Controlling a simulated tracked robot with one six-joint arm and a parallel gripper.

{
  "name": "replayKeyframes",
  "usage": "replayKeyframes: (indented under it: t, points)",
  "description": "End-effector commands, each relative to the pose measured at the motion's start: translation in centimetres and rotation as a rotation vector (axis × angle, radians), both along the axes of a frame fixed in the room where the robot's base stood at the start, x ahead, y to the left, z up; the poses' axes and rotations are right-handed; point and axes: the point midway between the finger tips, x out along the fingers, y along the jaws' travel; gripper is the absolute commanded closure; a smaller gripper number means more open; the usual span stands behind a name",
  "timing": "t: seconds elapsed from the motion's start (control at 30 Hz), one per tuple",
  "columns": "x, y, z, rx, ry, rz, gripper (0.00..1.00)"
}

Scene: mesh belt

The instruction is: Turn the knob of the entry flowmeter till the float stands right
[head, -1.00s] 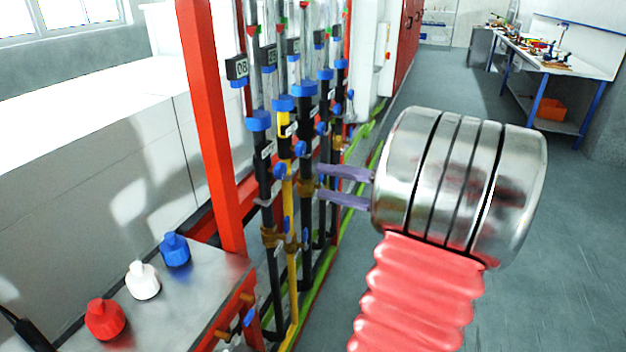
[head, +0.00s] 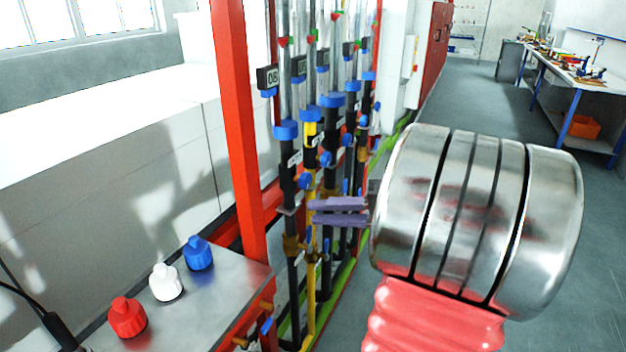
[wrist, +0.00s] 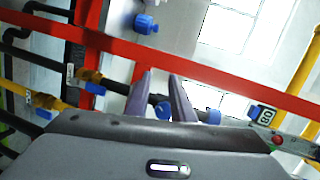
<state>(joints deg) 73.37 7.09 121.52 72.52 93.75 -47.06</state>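The flowmeters stand in a row of clear upright tubes on a red frame. The nearest tube (head: 274,110) has a dark sign (head: 268,78) that seems to read 08, a blue collar (head: 286,130) and a black lower body. A blue knob (head: 304,181) sits by this body; which flowmeter is the entry one I cannot tell. My gripper (head: 312,211) has two purple fingers with a narrow gap, just below and right of that knob. In the wrist view a blue knob (wrist: 163,110) shows between the fingers, with no clear contact. The float's exact height is too small to read.
The red post (head: 238,130) stands left of the tubes. A metal bench top (head: 215,293) with red, white and blue capped bottles lies at lower left. Yellow and black pipes with brass valves (head: 290,245) run below. Grey floor is open to the right.

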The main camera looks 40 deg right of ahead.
Motion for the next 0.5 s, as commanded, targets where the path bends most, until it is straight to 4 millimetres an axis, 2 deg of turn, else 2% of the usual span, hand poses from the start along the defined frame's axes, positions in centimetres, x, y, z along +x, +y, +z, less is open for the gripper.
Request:
replayKeyframes:
  t: [0.03, 0.2, 0.4, 0.5]
  points:
    - [0.7, 2.3, -0.2, -0.017, 0.043, 0.046, 0.78]
    - [1.7, 8.7, -1.8, -0.088, 0.2, 0.176, 0.78]
    - [1.2, 15.1, -3.7, -0.208, 0.361, 0.3, 0.78]
    - [0.6, 17.7, -4.6, -0.285, 0.429, 0.349, 0.78]
